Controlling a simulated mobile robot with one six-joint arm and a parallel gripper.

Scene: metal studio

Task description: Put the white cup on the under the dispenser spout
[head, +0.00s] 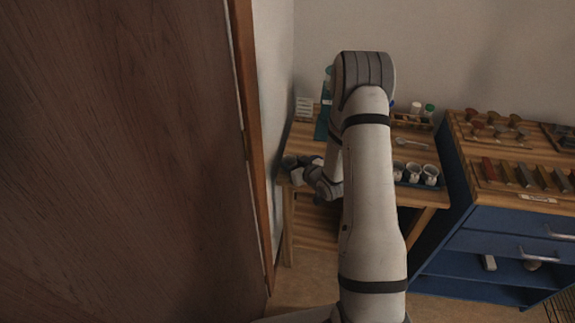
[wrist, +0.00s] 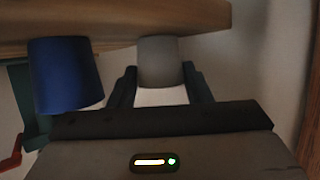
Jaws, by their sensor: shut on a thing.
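My gripper (wrist: 159,74) is shut on a pale grey-white cup (wrist: 159,58), which sits between the two dark fingers in the wrist view. In the head view my gripper (head: 296,166) is at the left end of the wooden table, and the cup in it cannot be made out. A blue cylinder (wrist: 66,76) with a dark green part (wrist: 28,98) and a red lever (wrist: 11,153) is left of the cup in the wrist view, possibly the dispenser. A teal piece (head: 322,123) shows behind my arm in the head view. No spout can be made out.
Several white cups (head: 430,174) stand on a dark tray on the table's right side. Bottles (head: 428,113) stand at the back. A blue cabinet (head: 490,232) adjoins on the right. A brown wooden panel (head: 120,160) and wall are close on the left.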

